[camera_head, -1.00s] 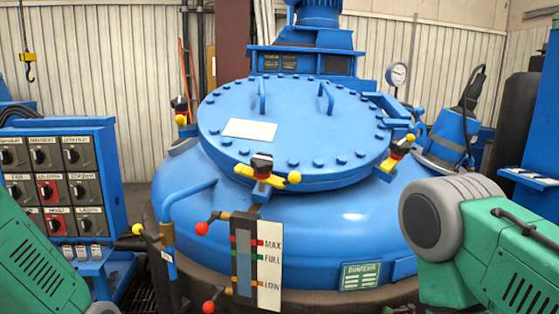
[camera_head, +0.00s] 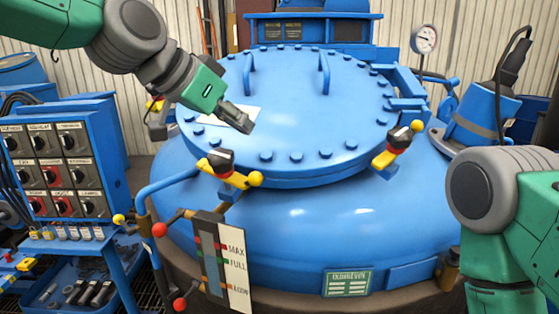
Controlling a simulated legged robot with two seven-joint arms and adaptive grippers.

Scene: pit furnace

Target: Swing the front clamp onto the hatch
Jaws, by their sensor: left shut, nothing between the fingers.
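The round blue hatch (camera_head: 300,110) lies closed on top of the blue furnace vessel, with bolts around its rim and two handles. The front clamp (camera_head: 228,170), yellow and black with a yellow ball end, sits at the hatch's front rim; I cannot tell if it bears on the hatch. My left gripper (camera_head: 240,118) is shut and empty, above the hatch's left front part, apart from the clamp and up from it. My right arm shows at the right edge; its gripper is out of view.
Another clamp (camera_head: 398,144) stands at the right rim, and a third (camera_head: 156,108) at the left is partly behind my left arm. A level gauge (camera_head: 222,258) with red ball levers stands in front. A switch panel (camera_head: 62,160) is at left.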

